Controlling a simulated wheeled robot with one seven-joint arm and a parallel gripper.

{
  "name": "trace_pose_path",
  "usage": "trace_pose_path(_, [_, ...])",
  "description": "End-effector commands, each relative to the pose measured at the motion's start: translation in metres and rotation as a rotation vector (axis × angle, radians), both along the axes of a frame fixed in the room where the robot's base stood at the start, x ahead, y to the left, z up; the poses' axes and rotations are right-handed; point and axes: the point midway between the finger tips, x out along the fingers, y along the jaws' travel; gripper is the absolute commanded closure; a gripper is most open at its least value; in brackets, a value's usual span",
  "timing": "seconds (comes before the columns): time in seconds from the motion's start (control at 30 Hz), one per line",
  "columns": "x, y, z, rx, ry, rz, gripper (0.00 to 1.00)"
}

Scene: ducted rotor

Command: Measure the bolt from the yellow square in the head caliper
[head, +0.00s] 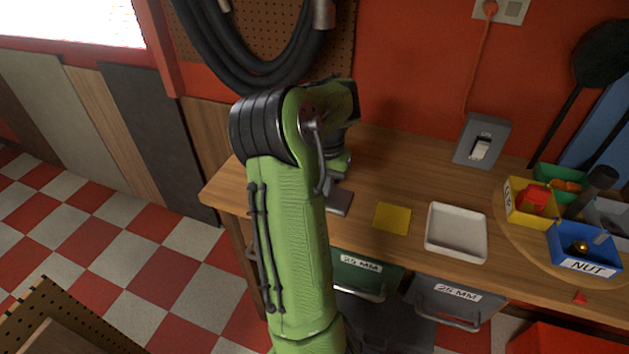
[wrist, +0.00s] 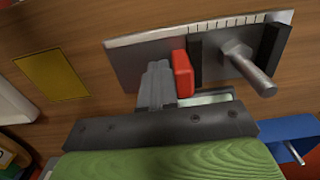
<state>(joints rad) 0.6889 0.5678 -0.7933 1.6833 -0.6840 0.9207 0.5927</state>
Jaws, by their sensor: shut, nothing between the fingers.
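The yellow square (head: 392,218) is bare; it also shows bare in the wrist view (wrist: 55,72). The head caliper, a grey plate with a white scale (wrist: 150,52), lies on the bench; part of it shows beside my arm in the head view (head: 340,204). A silver bolt (wrist: 252,70) stands between the caliper's two black jaws, with gaps visible on both sides. A red tab (wrist: 182,74) sits beside the left jaw. My gripper (wrist: 157,84) is shut and empty, just left of the red tab; whether they touch I cannot tell.
A white tray (head: 456,252) stands right of the yellow square. Yellow, green and blue bins (head: 583,268), the blue one labelled NUT, stand on a round board at the right. Labelled drawers (head: 445,301) sit under the front edge. A grey switch box (head: 482,140) stands at the back.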

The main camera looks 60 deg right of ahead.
Motion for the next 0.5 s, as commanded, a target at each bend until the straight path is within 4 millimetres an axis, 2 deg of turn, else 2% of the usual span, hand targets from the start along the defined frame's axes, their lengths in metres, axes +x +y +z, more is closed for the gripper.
trace_pose_path(0.5, [0.017,0.002,0.001,-0.001,-0.001,0.001,1.0])
